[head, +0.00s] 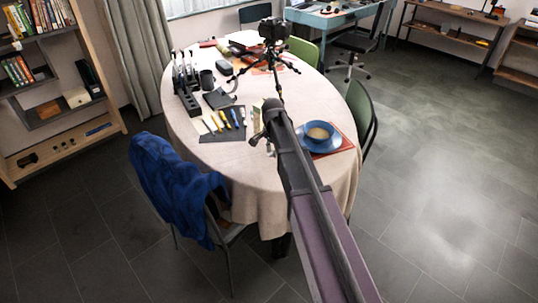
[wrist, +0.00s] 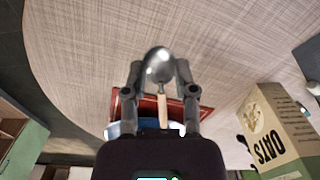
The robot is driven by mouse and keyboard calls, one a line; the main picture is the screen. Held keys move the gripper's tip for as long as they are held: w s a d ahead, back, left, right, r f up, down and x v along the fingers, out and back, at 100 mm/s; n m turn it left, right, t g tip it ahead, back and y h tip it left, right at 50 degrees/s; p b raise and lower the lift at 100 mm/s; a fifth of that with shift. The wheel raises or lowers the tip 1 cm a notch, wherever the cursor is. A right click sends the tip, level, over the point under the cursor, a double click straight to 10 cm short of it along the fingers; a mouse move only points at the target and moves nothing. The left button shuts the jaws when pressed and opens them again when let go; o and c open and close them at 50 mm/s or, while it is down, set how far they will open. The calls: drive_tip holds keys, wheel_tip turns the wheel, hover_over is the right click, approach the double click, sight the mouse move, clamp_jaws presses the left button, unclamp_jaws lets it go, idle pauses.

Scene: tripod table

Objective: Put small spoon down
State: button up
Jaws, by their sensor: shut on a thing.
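The small spoon (wrist: 160,66) has a shiny metal bowl and a pale handle (wrist: 163,108). It is held in my gripper (wrist: 160,76), which is shut on it, bowl pointing away from the wrist. The spoon is over the table's cream cloth; whether it touches the cloth I cannot tell. The spoon cannot be made out in the head view.
An oats box (wrist: 284,130) stands close on the right in the wrist view. A dark mat with several tools (head: 214,131) lies to the left. A small tripod (head: 277,75) stands farther back. The front cloth is clear.

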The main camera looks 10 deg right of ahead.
sight(269, 160)
drive_tip(key=shift+w+a+f, duration=0.1)
drive_tip(key=shift+w+a, duration=0.15)
drive_tip(key=shift+w, duration=0.5)
drive_tip(key=shift+w, duration=0.1)
drive_tip(key=shift+w+a, duration=0.1)
drive_tip(key=shift+w, duration=0.1)
drive_tip(key=shift+w+a+f+b, duration=0.1)
drive_tip(key=shift+w+f+b, duration=0.25)
drive_tip(key=shift+f+b, duration=1.45)
drive_tip(key=shift+b, duration=0.05)
drive_tip(key=shift+f+b, duration=0.35)
drive_tip(key=o, duration=0.9)
drive_tip(key=shift+r, duration=0.15)
